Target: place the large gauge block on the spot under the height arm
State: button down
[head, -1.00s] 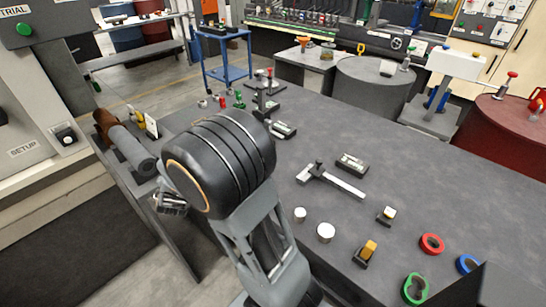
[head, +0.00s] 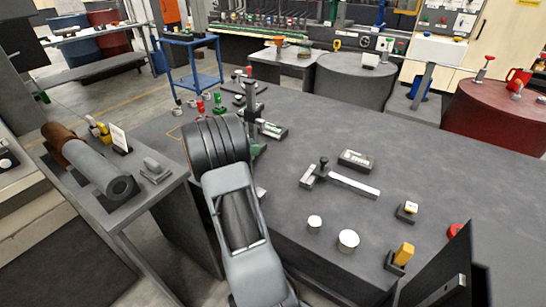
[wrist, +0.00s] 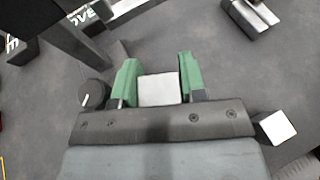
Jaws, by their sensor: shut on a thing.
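My gripper (wrist: 157,85) has green fingers, shut on a pale grey block (wrist: 158,90) that looks like the large gauge block. In the head view my arm hides most of the gripper and all of the block; a bit of green finger shows beside the stand. The height stand's dark post (head: 249,105) rises from the bench just beyond my arm. In the wrist view the dark post (wrist: 75,40) and a round black knob (wrist: 92,93) are close on the left of the fingers. I cannot make out the spot under the height arm.
Another pale block (wrist: 275,128) lies right of the gripper. A label plate (head: 271,130) lies by the stand. Red and green pieces (head: 217,103) stand behind my arm. A caliper-like tool (head: 340,182) lies to the right.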

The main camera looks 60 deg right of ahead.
jog(key=x, duration=0.9)
jog(key=shift+a+f, duration=0.2)
jog(key=shift+f, duration=0.1)
jog(key=shift+f+b+x, duration=0.25)
jog(key=shift+x, duration=0.95)
jog(key=shift+f+b+x, duration=0.25)
jog(key=shift+f+x, duration=0.05)
jog(key=shift+x, duration=0.85)
jog(key=shift+w+a, duration=0.1)
jog(key=shift+a, duration=0.1)
jog(key=shift+f, duration=0.2)
jog(key=c, duration=0.7)
grip_release()
